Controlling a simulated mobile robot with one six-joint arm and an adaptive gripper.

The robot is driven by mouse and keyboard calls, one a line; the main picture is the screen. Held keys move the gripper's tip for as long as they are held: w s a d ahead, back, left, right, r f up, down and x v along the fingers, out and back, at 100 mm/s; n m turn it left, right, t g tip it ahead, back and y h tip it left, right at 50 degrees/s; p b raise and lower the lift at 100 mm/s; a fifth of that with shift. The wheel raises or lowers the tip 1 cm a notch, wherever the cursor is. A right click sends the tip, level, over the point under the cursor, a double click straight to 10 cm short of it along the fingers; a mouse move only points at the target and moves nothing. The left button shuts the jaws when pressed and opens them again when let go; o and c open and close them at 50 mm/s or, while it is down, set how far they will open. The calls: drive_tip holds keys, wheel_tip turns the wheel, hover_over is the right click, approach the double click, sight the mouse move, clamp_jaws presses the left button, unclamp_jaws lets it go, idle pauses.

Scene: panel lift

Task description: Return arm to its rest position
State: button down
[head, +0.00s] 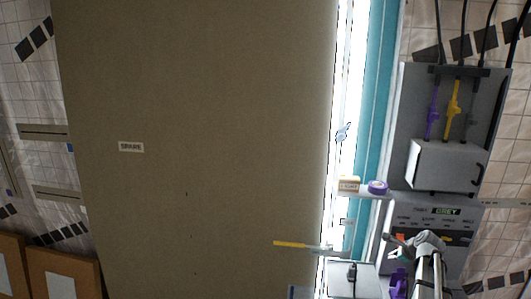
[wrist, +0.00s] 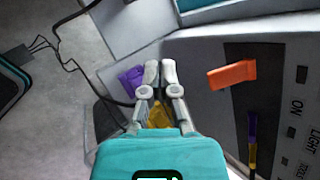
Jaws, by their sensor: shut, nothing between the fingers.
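My gripper (wrist: 160,70) is shut, its two fingertips together with nothing between them in the wrist view. In the head view my gripper (head: 391,241) is at the lower right, in front of the grey control box (head: 438,198). An orange switch (wrist: 232,75) is on the dark strip just right of the fingers and apart from them. A purple and yellow lever (wrist: 252,140) is farther right. A purple thing (wrist: 131,80) shows left of the fingers. A yellow thing (wrist: 160,116) is partly hidden behind them.
A large brown panel marked SPARE (head: 200,120) fills the left and middle of the head view. A shelf with a purple tape roll (head: 377,187) and a small box (head: 348,184) is left of the control box. A white box (head: 440,163) hangs above it. Black cables (wrist: 62,45) run at left.

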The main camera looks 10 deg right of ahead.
drive_tip(key=s+a+f+n+g+b, duration=0.1)
drive_tip(key=s+a+f+n+g, duration=0.15)
drive_tip(key=a+n, duration=0.6)
drive_tip(key=s+a+f+n+g+b, duration=0.1)
drive_tip(key=s+a+f+n+g, duration=0.15)
drive_tip(key=a, duration=1.05)
drive_tip(key=s+a+f+n+g+b, duration=0.1)
drive_tip(key=s+a+f+n, duration=0.1)
drive_tip(key=s+a+n, duration=0.4)
drive_tip(key=s+a+f+n+g+h+b, duration=0.1)
drive_tip(key=s+a+f+n+b, duration=0.1)
drive_tip(key=s+a+n, duration=0.3)
drive_tip(key=a+n, duration=0.2)
drive_tip(key=a, duration=0.2)
drive_tip(key=shift+s+f+g+h, duration=0.25)
drive_tip(key=shift+s+g+h, duration=0.05)
drive_tip(key=shift+s+g, duration=0.1)
